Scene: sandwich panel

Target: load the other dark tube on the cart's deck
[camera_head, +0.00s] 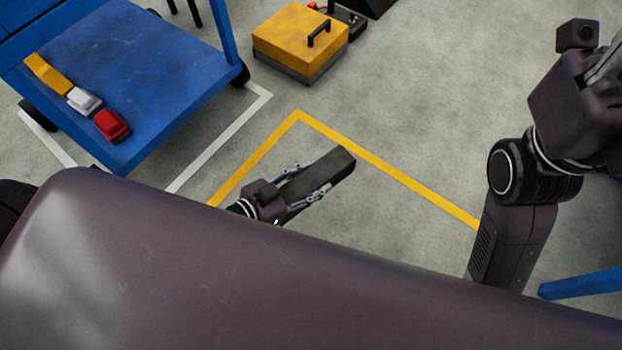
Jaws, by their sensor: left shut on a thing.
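My left gripper (308,182) is shut on a dark, square-sided tube (336,168) and holds it in the lower middle of the view. The tube points up and to the right, and its near part is hidden between the fingers. The cart's blue deck (150,75) is at the upper left, apart from the tube. On its left side lie a yellow piece, a white piece and a red piece; I see no dark tube there. My right arm is at the right, and its gripper (606,66) is cut off by the frame edge, so its jaws are unclear.
A yellow box (300,40) with a black handle stands on the floor at the top middle. A blue bar (580,284) shows at the lower right. White and yellow lines mark the grey floor, which is clear in the middle. My own body hides the bottom of the view.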

